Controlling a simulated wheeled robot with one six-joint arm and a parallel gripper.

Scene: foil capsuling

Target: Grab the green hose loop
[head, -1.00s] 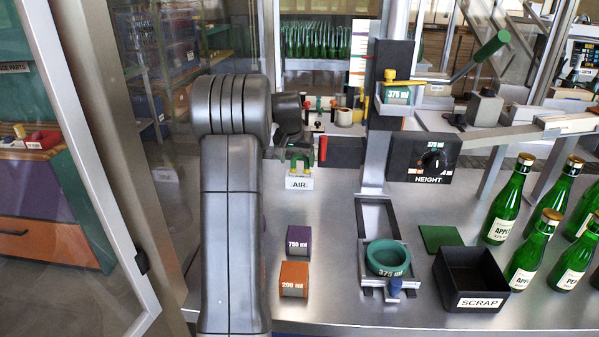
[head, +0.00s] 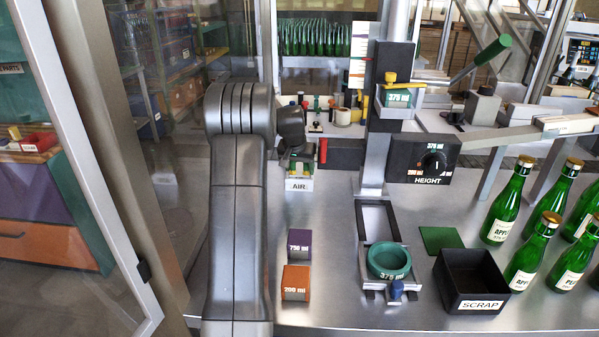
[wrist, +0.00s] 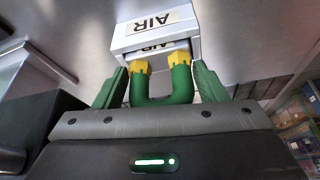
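The green hose loop (wrist: 182,86) is a U-shaped tube with two yellow fittings at the white AIR box (wrist: 155,35), seen close up in the wrist view. My gripper (wrist: 160,72) has its two green fingers on either side of the loop, one beside each leg. Gaps show between fingers and loop, wider on the right, so the gripper looks open. In the head view my gripper (head: 296,163) is just above the AIR label (head: 298,185) and hides most of the loop.
The HEIGHT box (head: 425,158) and the metal column (head: 374,160) stand to the right. Purple (head: 299,243) and orange (head: 296,282) blocks, a green ring (head: 389,261), a SCRAP bin (head: 472,282) and green bottles (head: 508,205) are on the bench.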

